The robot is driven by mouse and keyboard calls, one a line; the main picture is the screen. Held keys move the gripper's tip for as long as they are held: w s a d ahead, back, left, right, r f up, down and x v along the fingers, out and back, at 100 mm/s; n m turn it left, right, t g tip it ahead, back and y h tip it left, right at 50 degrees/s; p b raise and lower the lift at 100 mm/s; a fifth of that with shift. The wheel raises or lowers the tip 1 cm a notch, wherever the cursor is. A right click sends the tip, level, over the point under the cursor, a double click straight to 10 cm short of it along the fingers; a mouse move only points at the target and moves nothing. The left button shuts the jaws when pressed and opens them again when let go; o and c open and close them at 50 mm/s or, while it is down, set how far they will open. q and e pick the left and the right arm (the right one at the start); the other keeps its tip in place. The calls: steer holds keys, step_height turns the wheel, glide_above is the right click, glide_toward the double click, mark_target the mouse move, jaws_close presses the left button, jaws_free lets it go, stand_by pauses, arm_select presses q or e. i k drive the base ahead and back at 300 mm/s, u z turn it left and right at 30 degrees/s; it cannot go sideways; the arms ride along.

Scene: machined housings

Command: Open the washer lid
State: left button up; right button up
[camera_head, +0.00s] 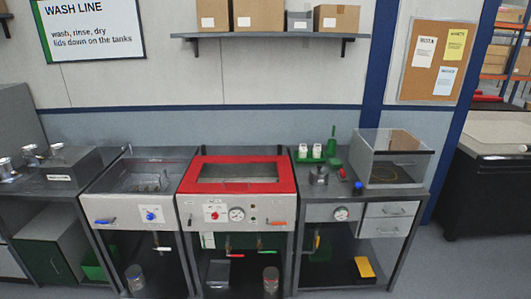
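The washer appears to be the middle unit of the bench, with a white front panel (237,213) bearing a red knob, a gauge and small handles. Its lid (238,160) is a red frame around a window, and it lies flat and closed over the tank. No label naming the washer is readable. Neither of my grippers shows in the head view.
A steel basin unit (139,184) with a blue knob stands left of it. On the right, a bench holds green holders (310,156), a metal pot (318,176) and a clear box (391,158). A shelf (271,35) with boxes hangs above. Floor shows at the lower right.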

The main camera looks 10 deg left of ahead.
mark_target(188, 184)
steer(key=i, duration=2.2)
steer(key=u, duration=0.8)
